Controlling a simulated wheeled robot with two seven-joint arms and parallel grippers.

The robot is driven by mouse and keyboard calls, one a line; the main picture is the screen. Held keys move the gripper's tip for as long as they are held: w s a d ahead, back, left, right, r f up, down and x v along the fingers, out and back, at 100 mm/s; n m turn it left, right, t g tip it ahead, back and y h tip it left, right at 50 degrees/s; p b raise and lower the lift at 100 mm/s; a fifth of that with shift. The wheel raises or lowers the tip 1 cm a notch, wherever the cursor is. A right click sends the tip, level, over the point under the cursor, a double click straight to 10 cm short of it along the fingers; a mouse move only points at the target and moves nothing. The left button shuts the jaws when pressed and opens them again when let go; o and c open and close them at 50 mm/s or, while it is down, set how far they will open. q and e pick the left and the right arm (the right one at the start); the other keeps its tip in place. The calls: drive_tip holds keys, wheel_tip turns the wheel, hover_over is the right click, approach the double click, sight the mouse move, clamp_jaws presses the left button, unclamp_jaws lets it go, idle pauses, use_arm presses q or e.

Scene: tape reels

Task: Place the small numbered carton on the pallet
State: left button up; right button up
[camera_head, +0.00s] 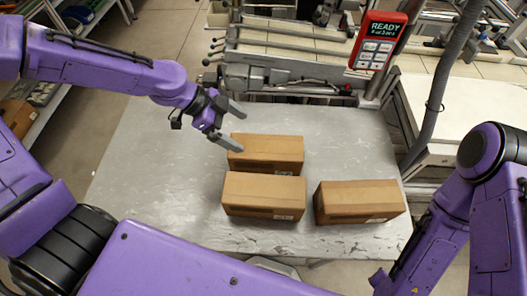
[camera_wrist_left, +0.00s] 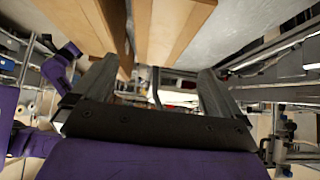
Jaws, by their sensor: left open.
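Three brown cartons stand on the grey table: a back carton (camera_head: 266,153), a front left carton (camera_head: 263,194) and a right carton (camera_head: 358,200). Small white labels show on their front faces, too small to read, so I cannot tell which is the numbered one. My left gripper (camera_head: 236,127) is open and empty, at the left end of the back carton, with its fingers pointing right. In the left wrist view, the open fingers (camera_wrist_left: 157,66) show with brown carton surfaces (camera_wrist_left: 172,28) at the top. My right gripper is out of view. I cannot make out a pallet.
The table (camera_head: 140,190) has free room on its left. Behind it stands a metal roller and rail machine (camera_head: 285,75). A red and black device reading READY (camera_head: 380,40) is mounted at the back right. A grey post (camera_head: 440,95) rises at the right.

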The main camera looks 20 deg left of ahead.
sight(265, 146)
use_arm(q)
drive_tip(key=x, duration=0.3)
drive_tip(key=shift+d+f, duration=0.1)
drive_tip(key=shift+d, duration=0.2)
drive_tip(key=shift+w+d+f, duration=0.2)
drive_tip(key=shift+d+f, duration=0.05)
drive_tip(key=shift+f, duration=0.3)
drive_tip(key=p+x, duration=0.1)
drive_tip(key=x, duration=0.3)
drive_tip(key=shift+d+f, duration=0.1)
drive_tip(key=shift+d, duration=0.05)
drive_tip(key=shift+w+d+f, duration=0.1)
drive_tip(key=shift+w+f, duration=0.05)
drive_tip(key=shift+c, duration=0.3)
drive_tip(key=c, duration=1.6)
